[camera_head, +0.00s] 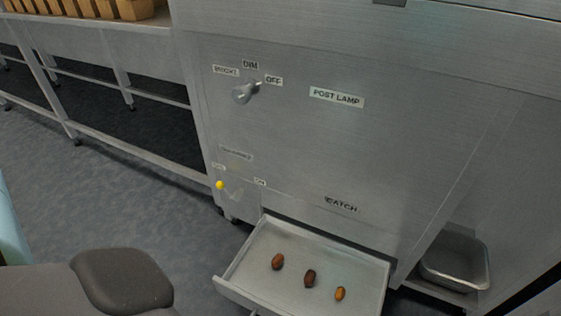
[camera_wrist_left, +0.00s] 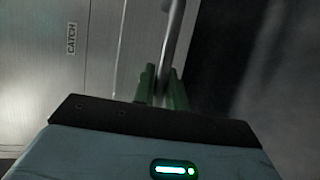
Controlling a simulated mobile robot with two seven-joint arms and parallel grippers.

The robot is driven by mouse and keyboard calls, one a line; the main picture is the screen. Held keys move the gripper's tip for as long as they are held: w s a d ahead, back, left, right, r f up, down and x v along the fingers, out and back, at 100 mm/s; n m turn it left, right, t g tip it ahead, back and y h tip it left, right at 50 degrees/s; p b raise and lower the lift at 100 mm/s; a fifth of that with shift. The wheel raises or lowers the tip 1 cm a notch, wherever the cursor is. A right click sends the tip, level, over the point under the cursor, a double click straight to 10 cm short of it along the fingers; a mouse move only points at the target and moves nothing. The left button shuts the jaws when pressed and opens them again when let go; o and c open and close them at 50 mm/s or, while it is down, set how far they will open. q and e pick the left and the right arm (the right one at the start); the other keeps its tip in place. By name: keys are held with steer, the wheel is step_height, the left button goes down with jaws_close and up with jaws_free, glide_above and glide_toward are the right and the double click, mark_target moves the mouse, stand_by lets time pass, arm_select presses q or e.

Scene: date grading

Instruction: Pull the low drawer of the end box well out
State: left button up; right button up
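The low drawer (camera_head: 236,262) under the CATCH label (camera_head: 341,204) stands out from the steel end box (camera_head: 330,140). Its shallow tray shows, with three brown dates (camera_head: 310,278) lying apart on its floor. The drawer's front is partly cut off by the lower picture edge. In the left wrist view, the green fingers of my left gripper (camera_wrist_left: 163,88) sit on either side of a grey bar (camera_wrist_left: 172,40), which looks like the drawer's handle, and appear shut on it. My left gripper is outside the head view. My right gripper is in neither view.
A lamp knob (camera_head: 243,93) and a yellow-tipped lever (camera_head: 220,185) are on the box front. A metal pan (camera_head: 456,262) sits low at the right. A steel bench (camera_head: 110,45) stands at the left, with grey floor (camera_head: 120,195) clear before it.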

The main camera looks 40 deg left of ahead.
arm_select(q)
steer(key=shift+o, duration=0.6)
steer(key=shift+s, duration=0.25)
steer(key=p+v, duration=0.2)
steer(key=v, duration=0.5)
steer(key=shift+s, duration=0.15)
steer(key=shift+r, duration=0.1)
